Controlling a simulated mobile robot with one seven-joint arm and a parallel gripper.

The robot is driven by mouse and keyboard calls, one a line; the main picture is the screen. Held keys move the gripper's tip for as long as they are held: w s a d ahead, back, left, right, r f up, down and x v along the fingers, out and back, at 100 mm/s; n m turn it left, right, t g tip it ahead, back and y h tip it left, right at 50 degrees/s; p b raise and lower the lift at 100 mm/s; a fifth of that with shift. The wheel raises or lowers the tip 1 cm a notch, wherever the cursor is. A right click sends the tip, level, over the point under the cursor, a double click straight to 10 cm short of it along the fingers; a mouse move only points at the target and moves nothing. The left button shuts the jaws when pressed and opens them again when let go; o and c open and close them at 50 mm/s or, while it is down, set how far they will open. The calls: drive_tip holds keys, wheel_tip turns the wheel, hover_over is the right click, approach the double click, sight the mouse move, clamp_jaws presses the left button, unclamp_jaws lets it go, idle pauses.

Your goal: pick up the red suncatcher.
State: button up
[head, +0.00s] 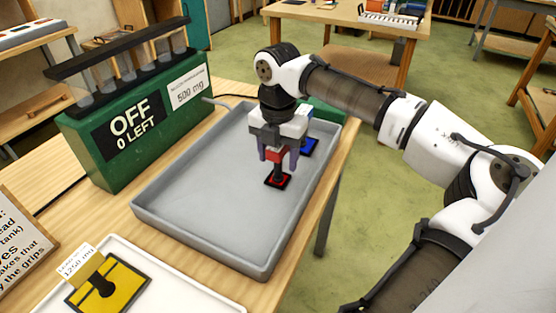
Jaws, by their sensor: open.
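The red suncatcher (279,181) is a small red square with a dark border and a dark raised stem. It lies in the grey tray (190,229), toward its right side. My gripper (277,160) is directly above it, pointing down, with its fingers open around or just over the stem. The fingers partly hide the stem, and I cannot tell whether they touch it. A blue suncatcher (309,147) lies in the tray behind and to the right, partly hidden by my gripper.
A green box (115,152) reading "OFF 0 LEFT" stands left of the tray. A yellow square piece (127,284) with a tag lies on a white tray (188,299) in front. A sign (18,235) stands at the left. The grey tray's left and front areas are clear.

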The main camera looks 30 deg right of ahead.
drive_tip(key=shift+f, duration=0.5)
drive_tip(key=shift+c, duration=0.2)
drive_tip(key=c, duration=1.1)
drive_tip(key=shift+o, duration=0.2)
drive_tip(key=shift+r, duration=0.15)
wheel_tip(320, 180, up, 20)
